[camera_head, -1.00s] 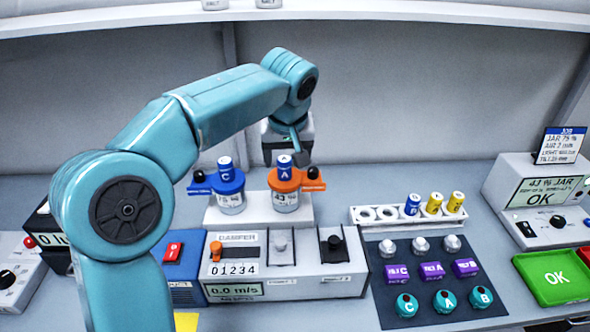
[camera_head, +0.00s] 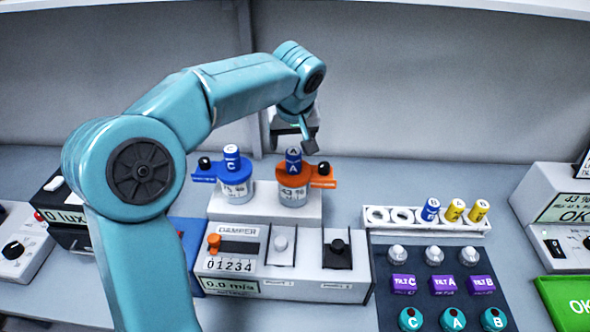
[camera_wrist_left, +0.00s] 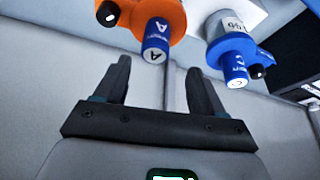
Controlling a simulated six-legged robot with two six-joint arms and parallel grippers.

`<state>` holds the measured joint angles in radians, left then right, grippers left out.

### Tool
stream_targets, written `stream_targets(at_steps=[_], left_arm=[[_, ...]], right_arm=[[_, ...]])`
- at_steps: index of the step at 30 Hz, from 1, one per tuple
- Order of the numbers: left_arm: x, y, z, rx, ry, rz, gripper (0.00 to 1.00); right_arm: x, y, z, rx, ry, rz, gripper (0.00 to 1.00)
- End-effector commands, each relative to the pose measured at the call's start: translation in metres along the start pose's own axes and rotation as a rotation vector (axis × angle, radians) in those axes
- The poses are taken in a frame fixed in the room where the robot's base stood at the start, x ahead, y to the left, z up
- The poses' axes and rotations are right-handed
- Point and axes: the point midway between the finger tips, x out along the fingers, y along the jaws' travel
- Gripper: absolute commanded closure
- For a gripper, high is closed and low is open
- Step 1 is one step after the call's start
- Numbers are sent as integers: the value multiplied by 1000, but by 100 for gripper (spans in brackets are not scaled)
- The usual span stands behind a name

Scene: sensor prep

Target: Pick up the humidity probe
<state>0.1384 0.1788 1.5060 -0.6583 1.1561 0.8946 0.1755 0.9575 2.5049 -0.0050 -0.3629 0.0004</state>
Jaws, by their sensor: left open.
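Two blue cylindrical probes stand upright in jars. Probe A (camera_head: 293,160) is in the orange-collared jar (camera_head: 292,190) and probe C (camera_head: 232,160) is in the blue-collared jar (camera_head: 236,187). A third blue probe, B (camera_head: 431,209), stands in the white rack. My left gripper (camera_head: 294,138) is open and empty, just above and behind probe A in the head view. In the left wrist view, the open fingers (camera_wrist_left: 157,75) point toward probe A (camera_wrist_left: 155,45), which lies between their lines near the tips. Probe C (camera_wrist_left: 236,75) is to the right there. My right gripper is not in view.
Both jars sit on a white stand (camera_head: 310,208) behind the damper box (camera_head: 240,247). The white rack (camera_head: 380,218) also holds two yellow cylinders and has empty holes. A dark mat (camera_head: 385,313) with several small parts lies at right. The back wall is close behind the gripper.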

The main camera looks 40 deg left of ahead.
Motion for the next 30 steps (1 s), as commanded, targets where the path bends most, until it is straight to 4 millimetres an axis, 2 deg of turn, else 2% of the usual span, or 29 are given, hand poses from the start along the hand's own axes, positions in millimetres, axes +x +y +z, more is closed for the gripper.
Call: stream_targets(at_steps=[8, 15, 23, 24, 25, 30], left_arm=[[25, 4, 0, 2, -4, -2, 31], [62, 10, 2, 1, -3, 0, 31], [68, 10, 2, 1, 0, 2, 31], [68, 10, 2, 1, -1, 2, 34], [68, 10, 2, 1, -1, 2, 44], [68, 11, 2, 1, -1, 2, 99]], right_arm=[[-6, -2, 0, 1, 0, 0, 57], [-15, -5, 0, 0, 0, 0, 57], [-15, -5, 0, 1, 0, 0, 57], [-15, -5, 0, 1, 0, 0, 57], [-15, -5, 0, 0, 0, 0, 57], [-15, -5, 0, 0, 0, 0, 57]])
